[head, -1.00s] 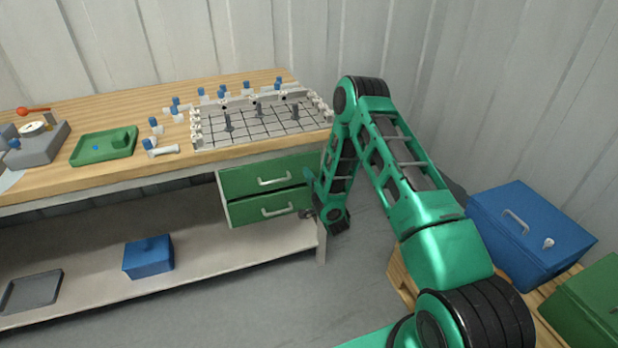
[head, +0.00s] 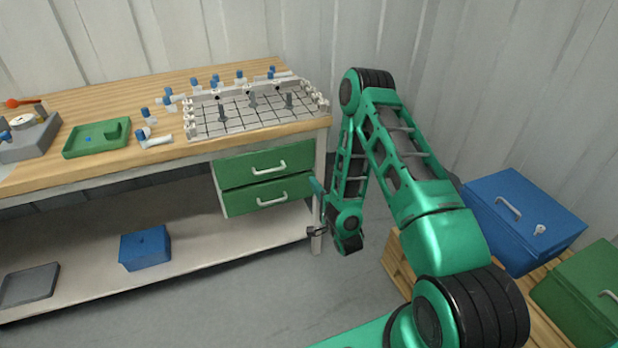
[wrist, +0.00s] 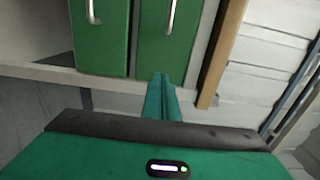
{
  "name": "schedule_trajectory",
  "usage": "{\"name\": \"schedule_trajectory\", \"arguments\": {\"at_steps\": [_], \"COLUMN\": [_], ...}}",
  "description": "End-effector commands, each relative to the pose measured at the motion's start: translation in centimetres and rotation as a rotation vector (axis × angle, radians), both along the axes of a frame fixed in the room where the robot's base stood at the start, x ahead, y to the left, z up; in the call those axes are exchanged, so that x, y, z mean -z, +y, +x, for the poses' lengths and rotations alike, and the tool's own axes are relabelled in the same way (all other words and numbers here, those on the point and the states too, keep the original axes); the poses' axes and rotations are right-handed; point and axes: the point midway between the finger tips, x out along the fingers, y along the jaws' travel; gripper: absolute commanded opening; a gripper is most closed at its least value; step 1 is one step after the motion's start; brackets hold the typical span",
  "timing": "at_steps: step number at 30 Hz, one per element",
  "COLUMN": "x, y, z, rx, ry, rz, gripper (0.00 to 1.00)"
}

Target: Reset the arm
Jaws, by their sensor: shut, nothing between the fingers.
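My green arm is folded, with its elbow high in front of the wall and its forearm hanging down at the right end of the workbench (head: 60,178). My gripper (head: 316,184) is by the right edge of the green drawers (head: 263,162), beside the bench leg. In the wrist view the two teal fingers (wrist: 160,82) are together with nothing between them. They point toward the drawer fronts (wrist: 100,45), and I cannot tell the exact gap. Both drawers look closed.
A grid rack (head: 245,117), several blue-capped parts and a green tray (head: 97,137) are on the bench. A blue box (head: 146,249) and a grey tray (head: 30,285) lie on the lower shelf. A blue chest (head: 525,220) and green chest (head: 585,290) stand on the right.

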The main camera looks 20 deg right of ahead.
Motion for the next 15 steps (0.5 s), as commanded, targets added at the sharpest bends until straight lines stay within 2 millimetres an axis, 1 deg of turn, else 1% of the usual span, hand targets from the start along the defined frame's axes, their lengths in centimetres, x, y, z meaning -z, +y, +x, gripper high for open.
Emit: {"name": "schedule_trajectory", "arguments": {"at_steps": [1,3,8,11,15], "x": [0.1,0.0,0.0,-0.2,-1.1], "y": [0.0,0.0,0.0,-0.2,-1.5], "z": [-0.6,-1.1,-1.6,-1.4,-0.3], "rx": [0.000,0.000,0.000,0.002,0.018], "ry": [0.003,0.001,0.001,0.007,0.060], "rz": [0.000,0.000,0.000,-0.011,-0.089], "gripper": [0.00,0.00,0.00,0.00,0.00]}}
